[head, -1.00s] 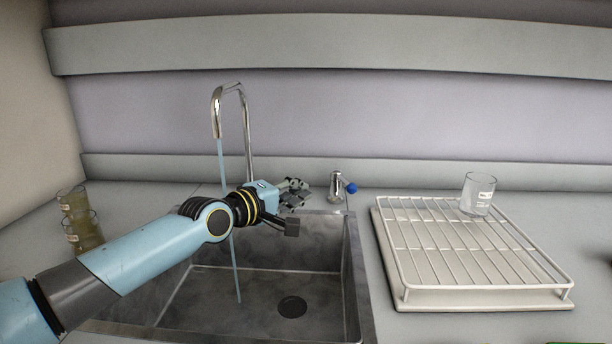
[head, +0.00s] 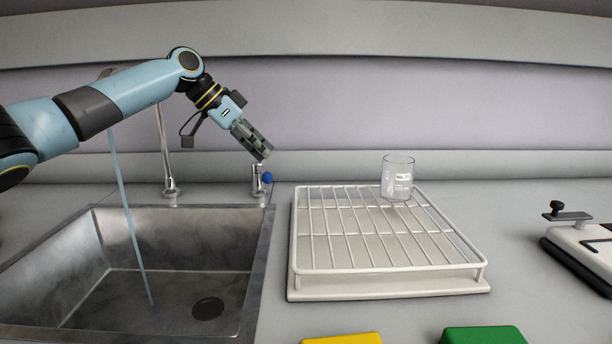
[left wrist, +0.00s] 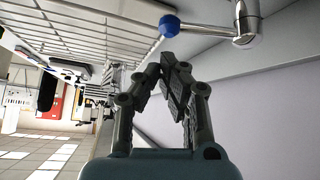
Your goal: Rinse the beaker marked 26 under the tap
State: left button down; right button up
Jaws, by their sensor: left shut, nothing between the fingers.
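A clear glass beaker (head: 398,180) with a white label stands upright on the white wire rack at its back right; the number is too small to read. Water runs from the tap (head: 163,150) in a thin stream (head: 127,215) into the sink (head: 180,255). The tap's spout is partly hidden behind my left arm. A small valve with a blue knob (head: 267,178) stands behind the sink; the knob also shows in the left wrist view (left wrist: 169,26). My left gripper (head: 265,154) is shut and empty, just above the valve. My right gripper is out of view.
The wire rack (head: 310,262) stands right of the sink on a white tray. A yellow block (head: 342,339) and a green block (head: 484,335) lie at the front edge of view. A white device (head: 585,245) stands at the far right.

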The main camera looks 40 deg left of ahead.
aim_at(262, 171)
pick_arm(q)
jog(key=w+d+f+b, duration=0.1)
jog(key=w+f+b, duration=0.3)
jog(key=w, duration=0.4)
jog(key=shift+t+y, duration=0.3)
jog(key=shift+t, duration=0.2)
jog(key=s, duration=0.1)
jog(key=s+a, duration=0.1)
jog(key=s, duration=0.2)
jog(key=shift+s+a+f, duration=0.1)
jog(key=shift+a, duration=0.3)
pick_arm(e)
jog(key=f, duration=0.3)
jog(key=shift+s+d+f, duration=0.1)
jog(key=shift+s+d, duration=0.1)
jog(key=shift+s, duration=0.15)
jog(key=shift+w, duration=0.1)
